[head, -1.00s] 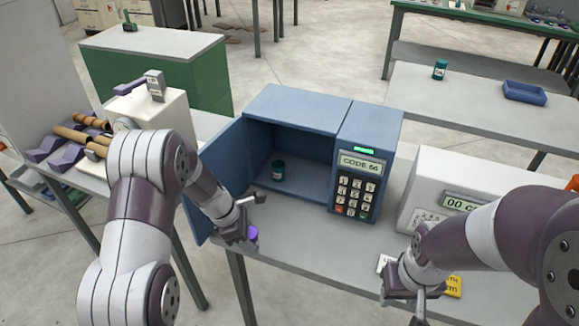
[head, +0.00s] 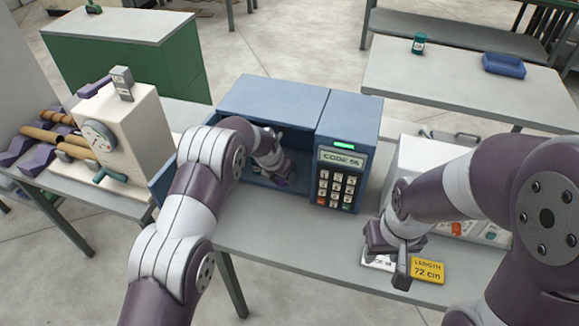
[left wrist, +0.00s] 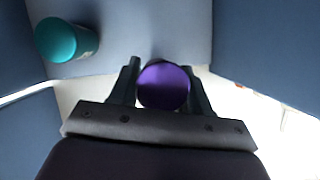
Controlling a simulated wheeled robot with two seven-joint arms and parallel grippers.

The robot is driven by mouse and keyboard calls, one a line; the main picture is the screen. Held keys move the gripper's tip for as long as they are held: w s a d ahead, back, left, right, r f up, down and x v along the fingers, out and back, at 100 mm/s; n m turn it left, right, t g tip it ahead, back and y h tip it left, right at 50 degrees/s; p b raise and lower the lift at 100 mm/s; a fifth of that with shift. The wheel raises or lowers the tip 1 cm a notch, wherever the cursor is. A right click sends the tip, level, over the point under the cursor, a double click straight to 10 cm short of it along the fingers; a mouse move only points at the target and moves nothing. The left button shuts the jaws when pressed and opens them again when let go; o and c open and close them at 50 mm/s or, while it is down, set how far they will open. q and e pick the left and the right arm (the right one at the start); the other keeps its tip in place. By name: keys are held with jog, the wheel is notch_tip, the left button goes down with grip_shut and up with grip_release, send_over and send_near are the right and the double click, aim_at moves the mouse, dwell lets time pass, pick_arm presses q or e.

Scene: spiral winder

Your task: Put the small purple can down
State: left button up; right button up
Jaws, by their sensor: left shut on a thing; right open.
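The small purple can (left wrist: 163,86) is between the fingers of my left gripper (left wrist: 160,88), which is shut on it. In the head view the purple can (head: 284,173) shows only in part at the opening of the blue locker (head: 272,95). My left forearm covers part of that opening. A teal can (left wrist: 66,40) stands inside the locker, left of the purple can in the left wrist view and apart from it. I cannot tell whether the purple can touches the locker floor. My right gripper (head: 401,268) is open and empty over the table's front right.
The locker has a keypad panel (head: 341,175) on its right side and an open door (head: 162,184) on its left. A yellow "LENGTH 72 cm" card (head: 427,271) lies near my right gripper. A cream dial machine (head: 125,135) stands at left.

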pick_arm(q)
jog(key=w+d+f, duration=0.1)
jog(key=w+f, duration=0.1)
jog(key=w, duration=0.1)
jog(key=w+d+f, duration=0.1)
jog(key=shift+w+d+f, duration=0.15)
jog(key=shift+d+f, duration=0.05)
jog(key=shift+d, duration=0.15)
jog(key=shift+f, duration=0.2)
jog(key=o, duration=1.1)
